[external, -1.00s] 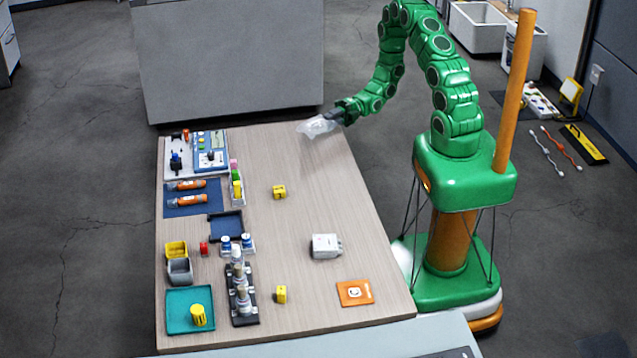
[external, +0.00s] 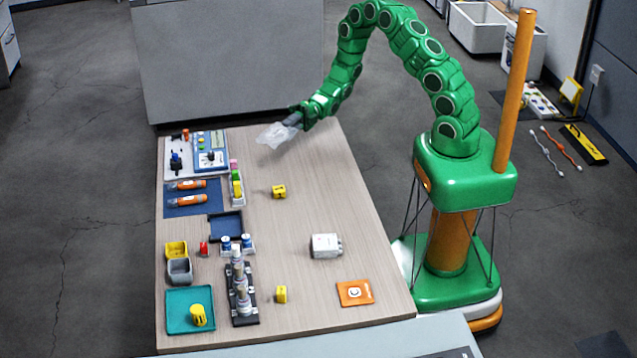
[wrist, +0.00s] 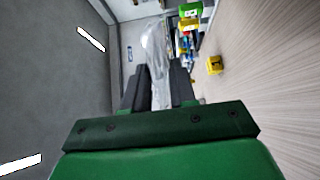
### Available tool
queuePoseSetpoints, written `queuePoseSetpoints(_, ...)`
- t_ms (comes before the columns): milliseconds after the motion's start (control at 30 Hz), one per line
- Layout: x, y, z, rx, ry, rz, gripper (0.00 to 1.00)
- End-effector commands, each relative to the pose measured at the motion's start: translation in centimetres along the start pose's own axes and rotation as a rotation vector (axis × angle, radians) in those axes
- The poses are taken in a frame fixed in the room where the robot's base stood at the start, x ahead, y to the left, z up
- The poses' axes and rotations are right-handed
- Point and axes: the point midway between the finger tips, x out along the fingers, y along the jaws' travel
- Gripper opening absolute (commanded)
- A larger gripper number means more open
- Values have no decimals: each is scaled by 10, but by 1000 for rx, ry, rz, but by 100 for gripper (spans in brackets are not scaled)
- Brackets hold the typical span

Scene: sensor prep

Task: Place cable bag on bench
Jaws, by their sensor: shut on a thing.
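The cable bag (external: 274,135) is a clear, crinkled plastic bag. My gripper (external: 295,119) is shut on one end of it, and the rest sticks out to the lower left over the far part of the wooden bench (external: 300,215). In the wrist view the bag (wrist: 156,50) runs forward from between the dark fingers of my gripper (wrist: 160,88). I cannot tell what is inside the bag. I cannot tell exactly how high it is above the bench top.
A blue-white board (external: 211,152), orange tubes on a blue mat (external: 172,209) and a colored-block rack (external: 237,186) stand at the left. A yellow block (external: 279,191) and a white device (external: 326,246) stand farther right. Bare bench lies around the yellow block.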

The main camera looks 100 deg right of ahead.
Motion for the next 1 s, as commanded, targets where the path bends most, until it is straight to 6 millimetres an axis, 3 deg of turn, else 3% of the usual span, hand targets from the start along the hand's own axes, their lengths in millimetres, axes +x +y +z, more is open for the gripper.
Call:
queuePoseSetpoints(467,97,31,-8,-2,94,4,0)
queuePoseSetpoints(1000,205,70,-43,-2,201,1,0)
